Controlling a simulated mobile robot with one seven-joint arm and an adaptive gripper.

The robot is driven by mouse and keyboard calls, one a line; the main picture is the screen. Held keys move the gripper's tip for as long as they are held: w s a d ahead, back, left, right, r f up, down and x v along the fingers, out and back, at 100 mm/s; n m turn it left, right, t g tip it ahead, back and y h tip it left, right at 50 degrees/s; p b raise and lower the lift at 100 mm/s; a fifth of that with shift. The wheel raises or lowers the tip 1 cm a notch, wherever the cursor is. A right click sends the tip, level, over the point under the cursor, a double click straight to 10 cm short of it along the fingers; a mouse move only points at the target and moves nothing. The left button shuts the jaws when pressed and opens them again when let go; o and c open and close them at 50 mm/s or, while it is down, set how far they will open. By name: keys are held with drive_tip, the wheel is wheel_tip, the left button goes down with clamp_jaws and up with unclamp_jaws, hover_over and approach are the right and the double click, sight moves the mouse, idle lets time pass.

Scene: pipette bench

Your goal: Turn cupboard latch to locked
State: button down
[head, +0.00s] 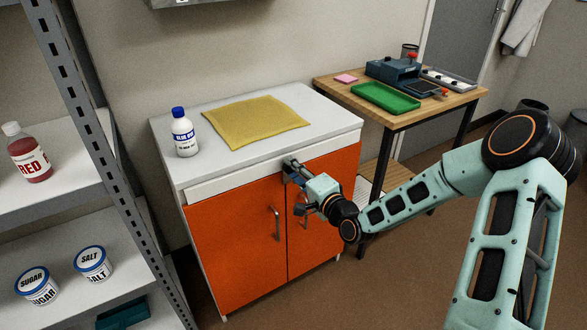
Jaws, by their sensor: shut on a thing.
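The orange cupboard (237,248) stands under a white top, with both doors closed. A vertical handle (276,223) shows on the left door. Another handle on the right door is partly behind my gripper. My gripper (291,173) is at the upper part of the cupboard front, near where the two doors meet. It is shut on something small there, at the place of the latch. The latch itself is hidden by my gripper, so I cannot tell which way it points.
A white bottle with a blue cap (185,133) and a yellow cloth (256,121) are on the cupboard top (172,166). A wooden table (400,122) with a green tray (386,97) stands to the right. A metal shelf (72,205) with a red bottle (28,155) and tubs stands at left.

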drive_tip(key=shift+f, duration=0.1)
idle(0.3)
drive_tip(key=c, duration=1.5)
unclamp_jaws()
drive_tip(key=shift+c, duration=0.2)
drive_tip(key=v, duration=1.2)
